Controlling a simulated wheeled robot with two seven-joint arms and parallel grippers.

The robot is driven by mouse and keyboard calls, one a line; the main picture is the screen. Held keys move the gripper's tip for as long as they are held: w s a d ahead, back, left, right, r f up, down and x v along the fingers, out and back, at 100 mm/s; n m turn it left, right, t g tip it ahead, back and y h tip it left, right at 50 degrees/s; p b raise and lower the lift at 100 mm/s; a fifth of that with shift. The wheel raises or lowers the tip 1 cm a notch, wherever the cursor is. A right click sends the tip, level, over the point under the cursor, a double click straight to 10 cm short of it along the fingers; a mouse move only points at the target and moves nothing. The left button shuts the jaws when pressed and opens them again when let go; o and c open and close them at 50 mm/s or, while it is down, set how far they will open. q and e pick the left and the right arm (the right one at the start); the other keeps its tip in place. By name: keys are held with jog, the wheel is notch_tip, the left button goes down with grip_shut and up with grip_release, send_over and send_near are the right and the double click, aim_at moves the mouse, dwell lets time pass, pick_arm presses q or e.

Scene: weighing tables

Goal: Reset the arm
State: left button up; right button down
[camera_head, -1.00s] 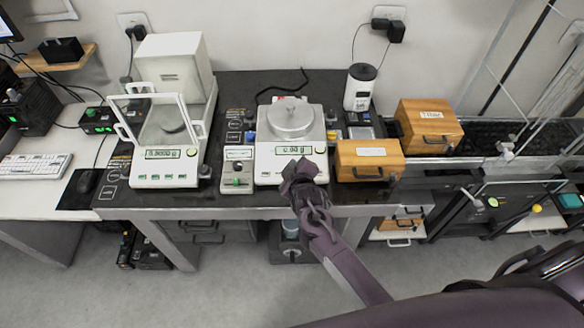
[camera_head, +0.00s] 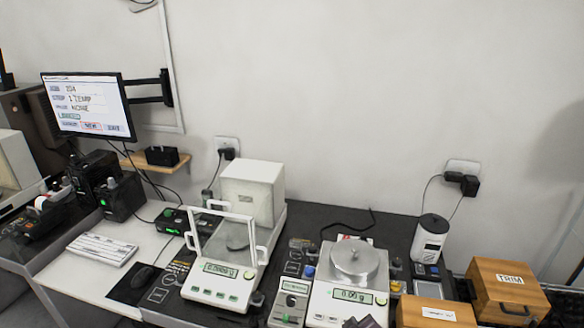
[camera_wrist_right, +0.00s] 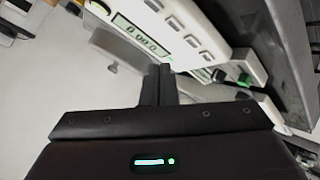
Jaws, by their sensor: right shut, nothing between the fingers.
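My right gripper (camera_wrist_right: 158,80) is shut and empty in the right wrist view, its two dark fingers together. In the head view only a small dark piece of it (camera_head: 366,322) shows at the bottom edge, in front of the open-pan balance (camera_head: 372,310). The rest of the right arm is out of that view. A balance front with a lit display (camera_wrist_right: 142,34) lies beyond the fingertips in the wrist view, apart from them as far as I can see. My left gripper is in neither view.
The draft-shield balance (camera_head: 222,296) stands left of the open-pan balance. Wooden boxes (camera_head: 508,282) and a white-and-black device (camera_head: 430,238) are to the right. A monitor (camera_head: 88,105), keyboard (camera_head: 100,248) and mouse (camera_head: 142,276) are at left. Pale floor (camera_wrist_right: 50,80) shows in the wrist view.

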jog(key=s+d+r+m+g+y, duration=0.1)
jog(key=s+r+m+g, duration=0.3)
jog(key=s, duration=0.8)
jog(key=s+d+r+m+g, duration=0.1)
jog(key=s+r+g, duration=0.4)
jog(key=s, duration=0.7)
notch_tip(320, 180, down, 37)
jog(key=s+b, duration=0.3)
jog(key=b, duration=0.3)
jog(key=s+d+f+g+b, duration=0.1)
jog(key=s+d+f+b, duration=0.2)
jog(key=s+f, duration=1.5)
jog(key=shift+s+d+f, duration=0.2)
jog(key=shift+d+f, duration=0.1)
jog(key=shift+f, duration=0.25)
jog(key=shift+s, duration=0.1)
